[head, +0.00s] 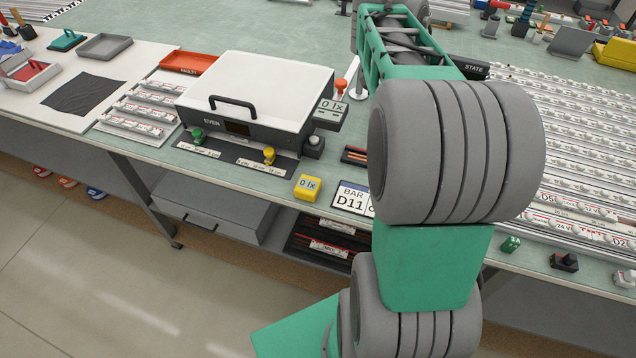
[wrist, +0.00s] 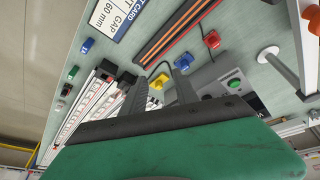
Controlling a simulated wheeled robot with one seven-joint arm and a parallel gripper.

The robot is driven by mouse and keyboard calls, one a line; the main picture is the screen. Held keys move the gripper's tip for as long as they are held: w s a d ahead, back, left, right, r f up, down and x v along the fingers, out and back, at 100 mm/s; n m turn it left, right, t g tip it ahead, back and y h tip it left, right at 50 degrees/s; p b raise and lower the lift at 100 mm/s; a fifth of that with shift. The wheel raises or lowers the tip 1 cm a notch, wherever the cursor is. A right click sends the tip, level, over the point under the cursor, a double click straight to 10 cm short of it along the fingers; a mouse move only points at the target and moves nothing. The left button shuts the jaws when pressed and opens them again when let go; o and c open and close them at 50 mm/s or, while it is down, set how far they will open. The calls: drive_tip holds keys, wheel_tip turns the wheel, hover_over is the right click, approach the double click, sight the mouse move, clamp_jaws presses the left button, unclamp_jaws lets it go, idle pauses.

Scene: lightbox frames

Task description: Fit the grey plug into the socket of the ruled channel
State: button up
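My gripper (wrist: 157,72) shows in the wrist view with its two dark fingers apart and nothing visible held between them. A yellow plug-like piece (wrist: 158,82) shows on the bench beyond the gap between the fingers. Channels with red and white markings (wrist: 88,108) lie left of the fingers and have dark end pieces (wrist: 108,72). I cannot single out the grey plug or tell which channel is the ruled one. In the head view my arm covers the middle of the bench, and the gripper's fingers are hidden.
A white lightbox (head: 262,90) stands left of my arm, with a yellow block (head: 307,187) at the bench's front edge. Rows of channels (head: 580,150) fill the right side. Red pieces (wrist: 211,40), blue pieces (wrist: 87,45) and a white post (wrist: 268,54) surround the gripper.

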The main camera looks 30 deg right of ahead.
drive_tip(key=s+a+f+n+t+y, duration=0.1)
drive_tip(key=s+a+f+n+y, duration=0.1)
drive_tip(key=a+n, duration=0.6)
drive_tip(key=s+a+f+n+t+y, duration=0.2)
drive_tip(key=a+n, duration=0.6)
drive_tip(key=a, duration=1.4)
wheel_tip(320, 180, down, 2)
drive_tip(key=shift+s+f+t, duration=0.15)
drive_tip(key=shift+s+t, duration=0.15)
drive_tip(key=shift+s, duration=0.45)
drive_tip(key=shift+d, duration=0.15)
